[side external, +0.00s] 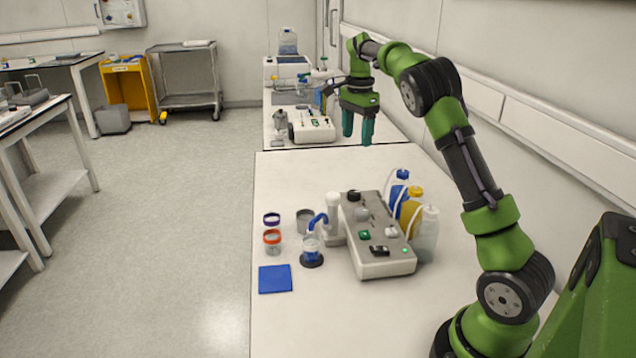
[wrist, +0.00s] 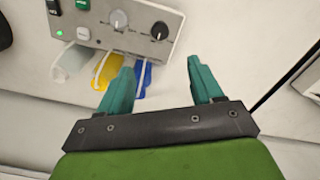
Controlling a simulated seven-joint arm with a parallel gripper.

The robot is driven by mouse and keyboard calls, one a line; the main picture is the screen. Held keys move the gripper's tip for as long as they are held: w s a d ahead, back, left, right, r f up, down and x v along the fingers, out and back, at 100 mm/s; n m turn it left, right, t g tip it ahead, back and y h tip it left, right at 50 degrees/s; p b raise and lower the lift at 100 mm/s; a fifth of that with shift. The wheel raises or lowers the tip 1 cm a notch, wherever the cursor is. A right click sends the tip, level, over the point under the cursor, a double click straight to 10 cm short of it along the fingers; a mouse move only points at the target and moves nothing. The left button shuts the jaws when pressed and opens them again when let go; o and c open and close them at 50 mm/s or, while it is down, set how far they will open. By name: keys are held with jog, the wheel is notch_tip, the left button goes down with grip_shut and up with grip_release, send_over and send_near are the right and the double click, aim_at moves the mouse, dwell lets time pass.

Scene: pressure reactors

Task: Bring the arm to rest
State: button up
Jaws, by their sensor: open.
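My gripper (side external: 358,130) is open and empty, with its two teal fingers pointing down. It hangs in the air above the far part of the white bench (side external: 300,330), beyond the grey reactor unit (side external: 378,245). In the wrist view the fingers (wrist: 158,82) are spread apart with nothing between them. The reactor unit's panel with knobs and a green light (wrist: 115,20) shows at the top of that view. My arm reaches up from the lower right and bends over toward the bench.
Blue-, yellow- and white-filled bottles (side external: 411,205) stand right of the unit. A second bench with equipment (side external: 312,128) stands behind.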

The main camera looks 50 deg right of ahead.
jog(key=s+a+n+t, duration=0.2)
jog(key=s+a+n, duration=0.4)
jog(key=a, duration=0.4)
jog(key=s+a+r+n+t+y, duration=0.1)
jog(key=s+a+n, duration=0.4)
jog(key=a, duration=0.5)
jog(key=s+a+n+t+y, duration=0.1)
jog(key=s+a+n+t, duration=0.3)
jog(key=s+a+n, duration=0.2)
jog(key=s+a, duration=0.2)
jog(key=a, duration=0.2)
jog(key=shift+s+r+n, duration=0.25)
jog(key=shift+s+n, duration=0.05)
jog(key=shift+s, duration=0.05)
